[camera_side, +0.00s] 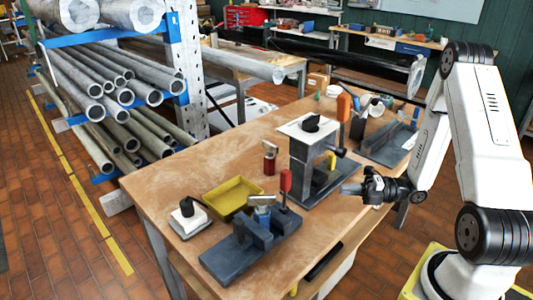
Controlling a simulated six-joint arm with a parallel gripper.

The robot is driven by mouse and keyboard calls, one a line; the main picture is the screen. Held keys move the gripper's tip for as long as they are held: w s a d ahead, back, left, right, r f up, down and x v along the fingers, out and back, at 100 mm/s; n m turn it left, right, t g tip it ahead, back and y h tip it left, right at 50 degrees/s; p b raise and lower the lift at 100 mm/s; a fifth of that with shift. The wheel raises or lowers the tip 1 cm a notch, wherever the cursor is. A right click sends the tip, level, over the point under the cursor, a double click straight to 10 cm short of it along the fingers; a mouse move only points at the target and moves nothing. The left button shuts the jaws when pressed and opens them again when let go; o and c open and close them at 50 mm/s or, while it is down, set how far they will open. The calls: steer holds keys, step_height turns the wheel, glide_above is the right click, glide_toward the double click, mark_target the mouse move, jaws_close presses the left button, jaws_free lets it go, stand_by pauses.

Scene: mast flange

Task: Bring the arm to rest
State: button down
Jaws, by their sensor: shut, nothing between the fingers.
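My gripper (350,189) is at the right side of the wooden workbench (180,165), at the end of my white arm. It points left and is shut with nothing in it. It hangs over or just beyond the bench's front edge, right of the grey block stand (318,160); I cannot tell its exact height. The gripper looks apart from the stand.
A yellow tray (233,197), a dark fixture (243,252) and a white block with a black knob (188,215) stand on the bench's near left. Another dark fixture (385,148) is at the back right. A pipe rack (180,60) stands left.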

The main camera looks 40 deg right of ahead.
steer(key=w+a+m+g+h, duration=0.1)
steer(key=w+m+g+h, duration=0.3)
steer(key=w+m+h, duration=0.7)
steer(key=s+a+r+m+g+h, duration=0.1)
steer(key=s+a+r+m+g, duration=0.2)
steer(key=s+a+m+g, duration=0.3)
steer(key=s+a+m, duration=0.4)
steer(key=s+m, duration=0.2)
steer(key=m, duration=0.4)
steer(key=shift+s+a+h, duration=0.25)
steer(key=shift+s+h, duration=0.05)
steer(key=shift+s, duration=0.1)
